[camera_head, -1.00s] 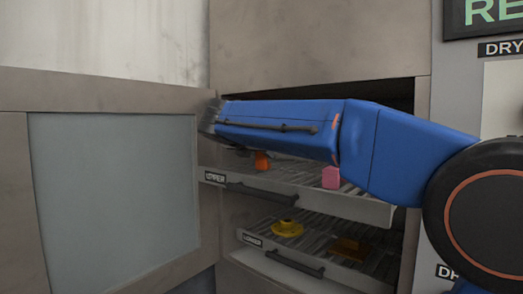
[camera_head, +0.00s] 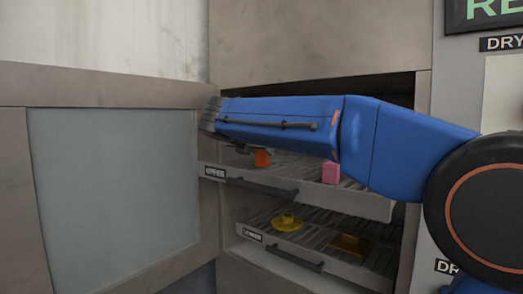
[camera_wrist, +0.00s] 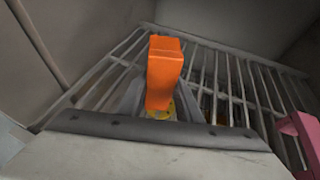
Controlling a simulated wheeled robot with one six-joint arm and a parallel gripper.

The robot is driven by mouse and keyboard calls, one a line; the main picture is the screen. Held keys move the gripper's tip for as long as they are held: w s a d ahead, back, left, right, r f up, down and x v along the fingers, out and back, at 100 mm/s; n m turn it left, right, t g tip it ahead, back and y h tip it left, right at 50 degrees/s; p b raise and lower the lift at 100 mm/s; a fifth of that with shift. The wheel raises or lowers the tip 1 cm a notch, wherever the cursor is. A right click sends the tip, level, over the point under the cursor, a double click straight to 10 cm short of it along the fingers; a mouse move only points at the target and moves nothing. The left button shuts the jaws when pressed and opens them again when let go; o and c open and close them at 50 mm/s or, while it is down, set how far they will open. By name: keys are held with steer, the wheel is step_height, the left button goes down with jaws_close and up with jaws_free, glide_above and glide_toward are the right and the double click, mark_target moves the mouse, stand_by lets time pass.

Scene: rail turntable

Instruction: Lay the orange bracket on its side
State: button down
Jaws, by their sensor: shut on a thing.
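The orange bracket (camera_head: 263,158) is in the upper rack drawer, partly hidden under my blue arm in the head view. In the wrist view the orange bracket (camera_wrist: 164,72) stands out as a tall block in the middle, over the rack bars. My gripper (camera_wrist: 158,100) has its grey fingers on either side of the bracket's near end and is shut on it. The fingers are hidden behind my arm in the head view. Whether the bracket touches the bars is not clear.
A pink block (camera_head: 331,172) stands to the right on the upper drawer (camera_head: 360,207). The lower drawer (camera_head: 340,266) holds a yellow piece (camera_head: 286,222) and a brownish-yellow piece (camera_head: 348,244). An open cabinet door (camera_head: 115,190) stands at the left.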

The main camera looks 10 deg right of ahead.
steer(key=c, duration=1.2)
jaws_free()
steer(key=shift+f, duration=0.1)
steer(key=v, duration=1.7)
steer(key=shift+a, duration=0.2)
steer(key=shift+s, duration=0.1)
